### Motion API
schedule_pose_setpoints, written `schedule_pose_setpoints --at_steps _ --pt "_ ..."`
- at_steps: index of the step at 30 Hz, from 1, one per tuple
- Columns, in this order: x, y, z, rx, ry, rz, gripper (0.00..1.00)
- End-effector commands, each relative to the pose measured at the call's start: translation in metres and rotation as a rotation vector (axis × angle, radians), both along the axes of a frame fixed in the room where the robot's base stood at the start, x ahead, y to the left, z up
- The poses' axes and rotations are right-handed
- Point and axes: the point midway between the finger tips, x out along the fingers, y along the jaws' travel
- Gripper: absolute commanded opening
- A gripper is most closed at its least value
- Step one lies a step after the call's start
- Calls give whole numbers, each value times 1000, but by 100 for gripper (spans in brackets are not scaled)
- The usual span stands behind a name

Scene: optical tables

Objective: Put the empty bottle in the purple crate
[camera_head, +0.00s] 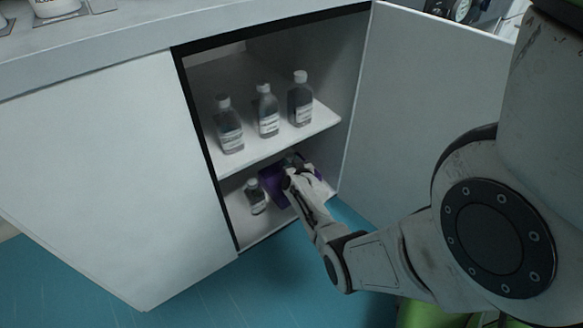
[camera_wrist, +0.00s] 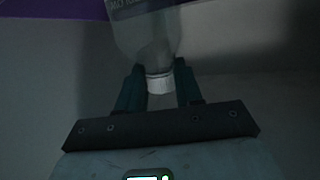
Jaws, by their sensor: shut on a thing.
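My gripper (camera_wrist: 159,82) is shut on a clear bottle (camera_wrist: 145,38) at its neck, just by the white cap (camera_wrist: 160,84). The bottle looks see-through, with a printed label at the top edge of the wrist view; its far end is cut off. The purple crate (camera_head: 271,184) sits on the lower shelf of the open cabinet. Its purple edge also shows at the top left of the wrist view (camera_wrist: 50,8). In the head view my gripper (camera_head: 290,168) is at the crate and covers part of it. I cannot tell whether the bottle touches the crate.
Several labelled bottles are in the cabinet: the left (camera_head: 229,127), middle (camera_head: 267,112) and right (camera_head: 301,101) ones stand on the upper shelf (camera_head: 318,124), above my gripper. A smaller bottle (camera_head: 256,198) stands left of the crate. The open door (camera_head: 425,85) is at right.

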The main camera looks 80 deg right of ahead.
Motion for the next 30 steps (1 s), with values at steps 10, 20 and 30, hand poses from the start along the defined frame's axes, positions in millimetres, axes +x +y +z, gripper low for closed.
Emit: schedule_pose_setpoints --at_steps 10,20,30 --pt "0 0 -3 -2 -1 0 0" --pt "0 0 -3 0 -1 0 60" --pt "0 0 1 0 -1 -1 61"
